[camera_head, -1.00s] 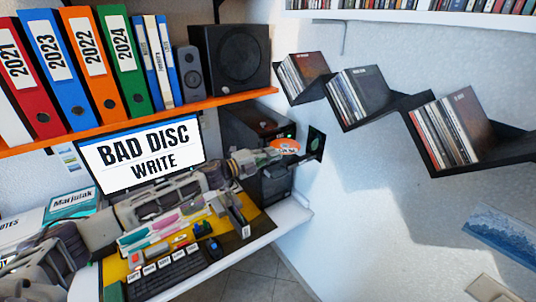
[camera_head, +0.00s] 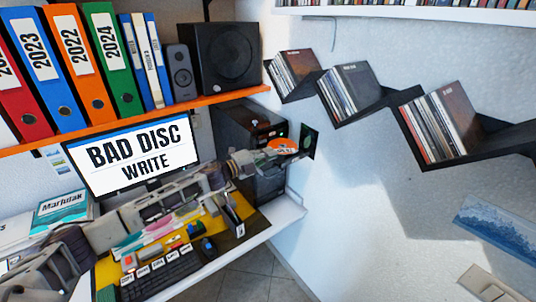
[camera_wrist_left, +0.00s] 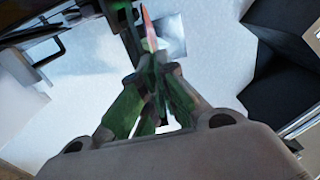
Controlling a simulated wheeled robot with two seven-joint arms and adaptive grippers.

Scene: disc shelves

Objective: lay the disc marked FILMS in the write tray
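An orange disc (camera_head: 283,146) with a pale middle is held in front of the black computer tower (camera_head: 238,122). Its mark is too small to read. My left gripper (camera_head: 262,158) is shut on the near edge of the disc. In the left wrist view its fingers (camera_wrist_left: 152,55) are together, with a thin reddish-orange disc edge (camera_wrist_left: 150,28) between their tips. The disc overlaps the tower's front in the head view; I cannot make out the write tray or tell whether the disc touches anything. My right gripper is not in view.
The monitor (camera_head: 140,155) reads "BAD DISC WRITE". A dark square plate (camera_head: 308,140) is just right of the disc. An orange shelf (camera_head: 215,101) with binders and speakers is above. A zigzag shelf (camera_head: 490,143) holds disc cases. A keyboard (camera_head: 160,277) lies on the desk.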

